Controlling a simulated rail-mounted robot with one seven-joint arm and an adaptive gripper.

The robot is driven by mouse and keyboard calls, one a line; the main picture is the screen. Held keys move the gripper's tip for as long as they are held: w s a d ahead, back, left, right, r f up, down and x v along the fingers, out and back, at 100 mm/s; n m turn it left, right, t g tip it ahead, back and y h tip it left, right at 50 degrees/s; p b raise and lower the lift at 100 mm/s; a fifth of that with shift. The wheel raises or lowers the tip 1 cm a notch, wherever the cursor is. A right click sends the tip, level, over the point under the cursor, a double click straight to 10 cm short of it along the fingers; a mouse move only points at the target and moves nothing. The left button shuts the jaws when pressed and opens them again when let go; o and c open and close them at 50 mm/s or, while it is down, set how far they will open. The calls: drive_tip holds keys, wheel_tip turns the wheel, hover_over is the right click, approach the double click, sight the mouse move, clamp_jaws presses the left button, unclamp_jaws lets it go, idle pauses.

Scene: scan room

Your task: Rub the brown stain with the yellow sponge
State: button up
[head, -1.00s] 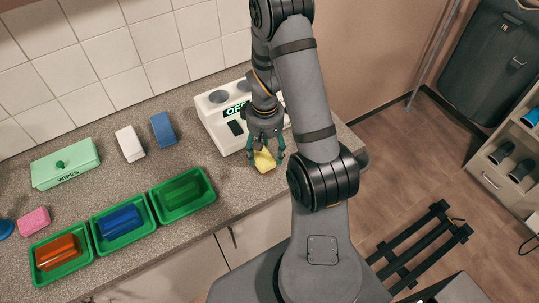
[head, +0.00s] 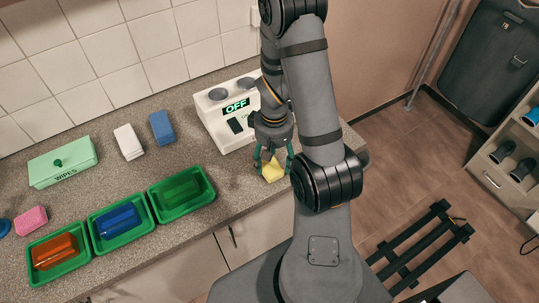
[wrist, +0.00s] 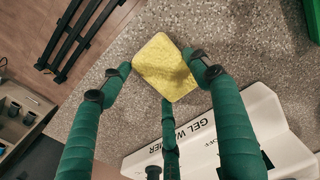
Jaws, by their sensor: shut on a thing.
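My gripper (head: 273,168) is shut on the yellow sponge (head: 272,174) over the right part of the grey speckled counter (head: 235,185), close to its front edge. In the wrist view the sponge (wrist: 163,66) sits between the three green fingertips, its broad face showing. I cannot tell whether the sponge touches the counter. I see no brown stain in either view; any mark under the sponge or gripper is hidden.
A white gel warmer (head: 215,115) reading OFF stands just behind my gripper. Green trays with an orange (head: 55,251), a blue (head: 117,220) and a green block (head: 182,189) lie left. A wipes box (head: 62,165), white block (head: 129,142) and blue block (head: 162,128) stand behind.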

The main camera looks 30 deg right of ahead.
sight(276, 166)
drive_tip(key=shift+s+f, duration=0.1)
drive_tip(key=shift+s, duration=0.4)
wheel_tip(276, 166, up, 4)
drive_tip(key=shift+s+r+p, duration=0.1)
drive_tip(key=shift+s+p, duration=0.05)
drive_tip(key=shift+p, duration=1.1)
drive_tip(key=shift+r+p, duration=1.7)
drive_tip(key=shift+r, duration=0.4)
